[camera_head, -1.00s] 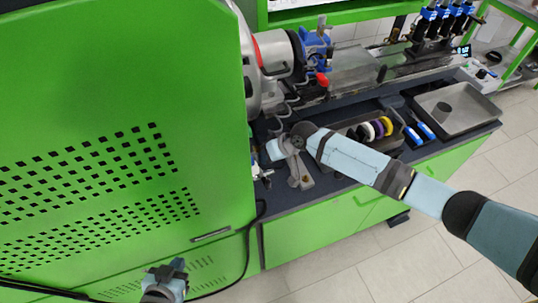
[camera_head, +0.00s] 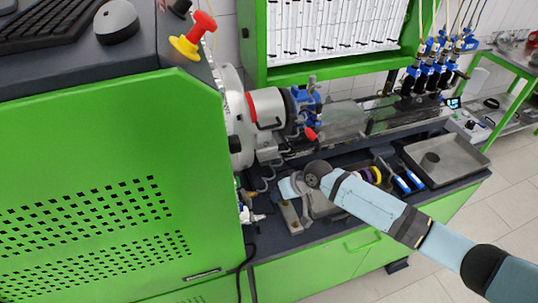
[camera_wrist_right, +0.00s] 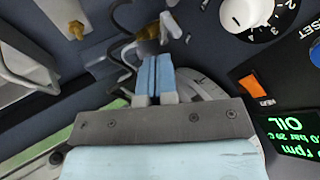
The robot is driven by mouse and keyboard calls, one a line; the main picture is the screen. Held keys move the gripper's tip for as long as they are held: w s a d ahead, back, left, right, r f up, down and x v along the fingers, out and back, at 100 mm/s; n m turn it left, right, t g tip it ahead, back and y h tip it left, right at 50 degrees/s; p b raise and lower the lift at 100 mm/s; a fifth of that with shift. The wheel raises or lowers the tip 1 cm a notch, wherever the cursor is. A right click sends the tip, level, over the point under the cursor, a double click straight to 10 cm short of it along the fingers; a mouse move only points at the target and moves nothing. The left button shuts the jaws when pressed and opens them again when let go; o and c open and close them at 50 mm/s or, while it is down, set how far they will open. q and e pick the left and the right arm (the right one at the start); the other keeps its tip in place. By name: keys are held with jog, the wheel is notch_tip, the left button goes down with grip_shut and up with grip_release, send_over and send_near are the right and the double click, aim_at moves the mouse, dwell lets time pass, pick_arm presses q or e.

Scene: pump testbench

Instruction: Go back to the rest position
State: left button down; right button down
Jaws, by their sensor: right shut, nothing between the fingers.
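My right arm comes in from the right in the head view, and its gripper (camera_head: 287,188) is over the dark bench top beside the green cabinet. In the right wrist view the two blue fingers (camera_wrist_right: 155,76) are together with nothing between them. The fingertips are hard to make out in the head view. My left gripper is not in view.
The green cabinet (camera_head: 100,200) fills the left. The pump and motor (camera_head: 268,107) stand behind my gripper. A metal tray (camera_head: 445,158) lies on the bench at right. A control panel with a dial (camera_wrist_right: 248,14) and a display (camera_wrist_right: 297,135) is near the right fingers. Floor is clear at front right.

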jog(key=s+a+f+m+t+y, duration=0.15)
jog(key=s+f+t, duration=0.3)
jog(key=s, duration=0.65)
jog(key=s+d+f+t+h, duration=0.3)
jog(key=s+d+h, duration=0.3)
jog(key=s+d, duration=0.8)
jog(key=s+m, duration=0.1)
jog(key=s, duration=0.1)
jog(key=shift+s, duration=0.3)
